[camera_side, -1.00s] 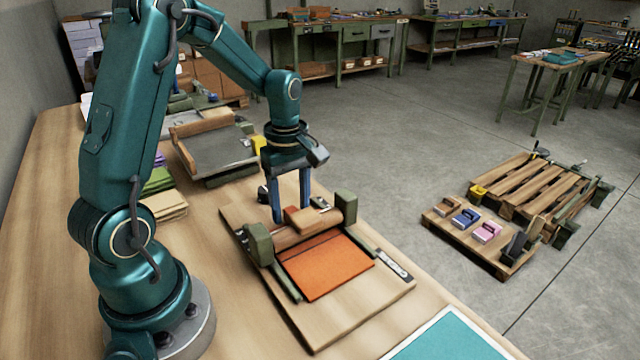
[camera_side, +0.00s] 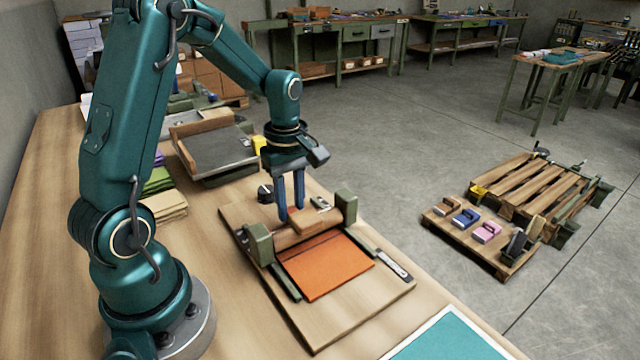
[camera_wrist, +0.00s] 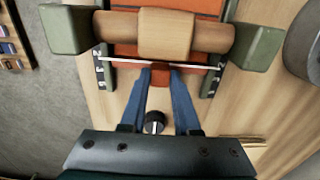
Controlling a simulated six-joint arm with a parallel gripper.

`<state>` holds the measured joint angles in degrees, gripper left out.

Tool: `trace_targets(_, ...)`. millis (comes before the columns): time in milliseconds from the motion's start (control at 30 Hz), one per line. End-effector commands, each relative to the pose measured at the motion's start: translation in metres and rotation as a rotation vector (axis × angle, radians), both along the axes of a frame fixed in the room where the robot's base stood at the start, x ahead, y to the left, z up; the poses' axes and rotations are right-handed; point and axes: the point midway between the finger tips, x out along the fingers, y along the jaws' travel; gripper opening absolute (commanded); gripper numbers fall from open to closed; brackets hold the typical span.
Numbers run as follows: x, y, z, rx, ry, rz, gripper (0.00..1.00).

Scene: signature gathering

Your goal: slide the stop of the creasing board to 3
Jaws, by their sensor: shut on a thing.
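The creasing board (camera_side: 345,325) is a wooden board with green rails and an orange sheet (camera_side: 325,268) on it. The stop is a small orange-red block (camera_wrist: 160,75), pinched between the blue fingertips of my gripper (camera_wrist: 160,78). A thin pale bar (camera_wrist: 120,61) runs across the board beside the stop. In the side view, my gripper (camera_side: 291,213) reaches down behind the roller, and its fingers partly hide the stop.
A wooden roller (camera_wrist: 113,28) with a pale wooden block (camera_wrist: 166,33) spans between green end blocks (camera_wrist: 66,29), close to my fingertips. A black knob (camera_side: 265,193) stands by the board's far edge.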

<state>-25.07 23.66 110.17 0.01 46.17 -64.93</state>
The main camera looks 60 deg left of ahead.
Motion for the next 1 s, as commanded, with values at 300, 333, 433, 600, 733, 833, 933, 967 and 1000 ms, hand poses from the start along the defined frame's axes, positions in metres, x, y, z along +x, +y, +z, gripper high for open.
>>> trace_targets(300,0.000,0.000,0.001,0.000,0.000,0.000,0.00)
trace_targets(333,0.000,0.000,0.001,0.000,0.000,0.000,0.00)
trace_targets(433,0.000,0.000,0.001,0.000,0.000,0.000,0.00)
trace_targets(600,0.000,0.000,0.001,0.000,0.000,0.000,0.00)
trace_targets(733,0.000,0.006,0.001,0.000,-0.001,0.004,0.00)
trace_targets(833,0.000,0.018,0.001,0.000,-0.001,0.006,0.00)
trace_targets(933,0.000,0.026,0.001,0.000,0.000,0.004,0.00)
trace_targets(967,0.000,0.026,0.001,0.000,0.000,0.003,0.00)
trace_targets(1000,0.000,0.026,0.001,0.000,0.000,0.002,0.00)
